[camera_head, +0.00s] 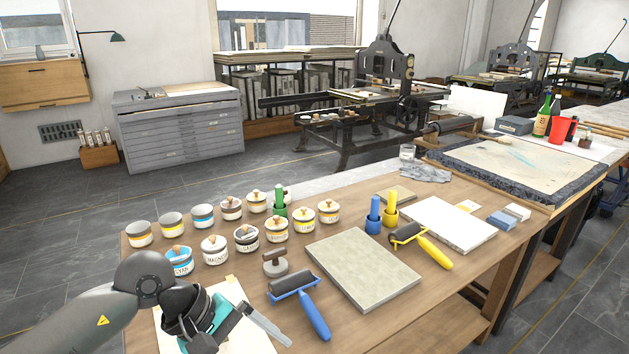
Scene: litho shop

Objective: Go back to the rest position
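My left gripper (238,324) is at the lower left, at the end of my grey arm, over a white sheet (253,342) at the front of the wooden bench (420,330). A grey finger-like piece points down and right. The fingertips are not clear, so I cannot tell open from shut or whether anything is held. My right gripper is not in view.
Several ink tins (214,249) stand behind the arm. A blue-handled roller (302,300) and a grey stone slab (362,268) lie to its right. A yellow-handled roller (421,245) lies beside a white slab (449,225). A stamp-like tool (275,265) stands nearby.

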